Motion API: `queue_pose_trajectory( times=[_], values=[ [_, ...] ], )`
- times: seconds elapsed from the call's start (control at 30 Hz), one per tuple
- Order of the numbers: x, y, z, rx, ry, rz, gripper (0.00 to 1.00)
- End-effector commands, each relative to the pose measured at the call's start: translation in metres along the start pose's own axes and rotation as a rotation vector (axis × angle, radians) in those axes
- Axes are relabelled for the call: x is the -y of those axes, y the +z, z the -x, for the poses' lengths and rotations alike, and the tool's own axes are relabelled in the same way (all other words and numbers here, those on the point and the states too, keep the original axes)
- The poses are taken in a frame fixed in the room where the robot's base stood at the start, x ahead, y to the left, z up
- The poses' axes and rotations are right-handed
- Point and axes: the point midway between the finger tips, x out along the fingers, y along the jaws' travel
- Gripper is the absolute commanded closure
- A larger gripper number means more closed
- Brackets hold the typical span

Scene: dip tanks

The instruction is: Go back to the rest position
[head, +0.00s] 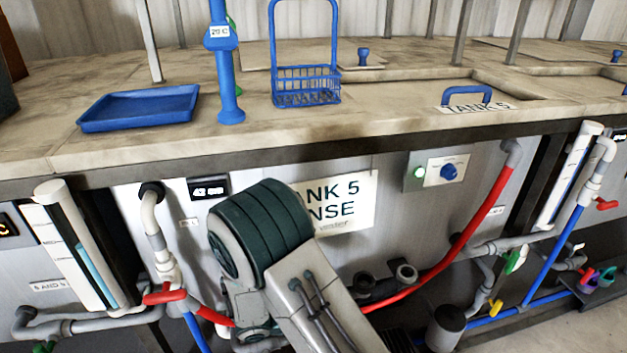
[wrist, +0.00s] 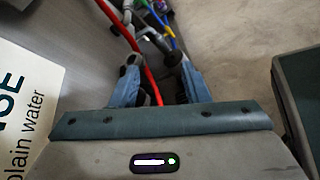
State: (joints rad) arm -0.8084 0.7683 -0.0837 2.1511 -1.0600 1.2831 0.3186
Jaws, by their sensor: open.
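My gripper (wrist: 158,88) shows in the wrist view with its two blue-grey fingers spread apart. It is open, and nothing sits between the fingers. Past them I see the floor, a red pipe (wrist: 152,82) and other pipework. In the head view my arm is folded low in front of the tank 5 rinse panel (head: 346,204) and covers part of its sign. I cannot clearly make out the fingers in the head view. The sign (wrist: 22,118) also shows at the left of the wrist view, close beside my gripper.
A bench edge (head: 300,147) runs above my arm. On the bench are a blue tray (head: 140,106), a blue wire basket (head: 306,88) and a lid with a blue handle (head: 466,95). A red pipe (head: 470,235) and red valve handles (head: 165,296) are near my arm.

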Motion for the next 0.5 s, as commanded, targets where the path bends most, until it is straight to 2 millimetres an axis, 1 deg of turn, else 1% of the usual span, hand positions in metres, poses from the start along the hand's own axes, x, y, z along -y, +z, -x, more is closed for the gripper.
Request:
queue_pose_trajectory(
  times=[0.03, 0.1, 0.33, 0.5],
  values=[
    [-0.008, 0.025, -0.001, -0.012, -0.071, -0.048, 0.58],
    [-0.011, 0.050, -0.003, -0.030, -0.169, -0.108, 0.58],
    [-0.017, 0.128, -0.003, -0.108, -0.466, -0.319, 0.58],
    [-0.019, 0.179, 0.004, -0.186, -0.656, -0.493, 0.58]
  ],
)
